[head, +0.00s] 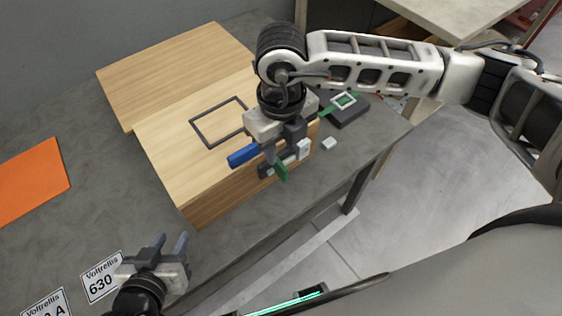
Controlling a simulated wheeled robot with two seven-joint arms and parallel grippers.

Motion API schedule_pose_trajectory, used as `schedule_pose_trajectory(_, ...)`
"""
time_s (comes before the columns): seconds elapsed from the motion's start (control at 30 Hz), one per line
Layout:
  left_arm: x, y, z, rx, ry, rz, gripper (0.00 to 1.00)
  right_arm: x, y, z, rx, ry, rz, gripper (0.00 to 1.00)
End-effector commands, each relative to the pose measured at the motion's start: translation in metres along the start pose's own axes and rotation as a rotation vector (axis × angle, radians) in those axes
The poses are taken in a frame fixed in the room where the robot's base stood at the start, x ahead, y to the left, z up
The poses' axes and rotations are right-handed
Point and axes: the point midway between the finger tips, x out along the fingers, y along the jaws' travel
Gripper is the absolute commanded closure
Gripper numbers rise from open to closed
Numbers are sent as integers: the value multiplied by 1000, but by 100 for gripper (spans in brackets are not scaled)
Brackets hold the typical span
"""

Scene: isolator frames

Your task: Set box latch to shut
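The light wooden box (164,130) stands on the grey table, with a black square outline on its top. On its front side, at the upper edge, is a dark latch plate (265,171) with a white block (303,148). My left gripper (170,244) is open and empty, apart from the box at the lower left.
A wooden panel (175,70) lies behind the box top. A black block with a green-and-white square (345,108) and a small white cube (328,143) are on the table right of the box. An orange sheet (32,182) and a "630" label (101,278) lie left.

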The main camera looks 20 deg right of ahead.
Motion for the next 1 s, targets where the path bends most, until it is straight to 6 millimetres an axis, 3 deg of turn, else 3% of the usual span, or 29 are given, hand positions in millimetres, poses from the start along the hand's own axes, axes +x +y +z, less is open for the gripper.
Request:
schedule_pose_trajectory(0.1,0,0,1,1,-3,-1,65,26,0,-1,0,4,1,67)
schedule_pose_trajectory(0.3,0,0,1,3,-5,-1,65,56,1,0,0,2,2,67)
schedule_pose_trajectory(0.5,0,0,1,3,-5,-2,65,68,1,0,-2,0,2,67)
schedule_pose_trajectory(0.77,0,0,2,3,-6,-2,65,69,1,0,-2,0,2,67)
schedule_pose_trajectory(0.9,0,0,2,3,-6,-2,65,69,1,0,-2,0,2,100)
schedule_pose_trajectory(1.0,0,0,2,3,-6,-2,65,69,1,0,-2,0,2,100)
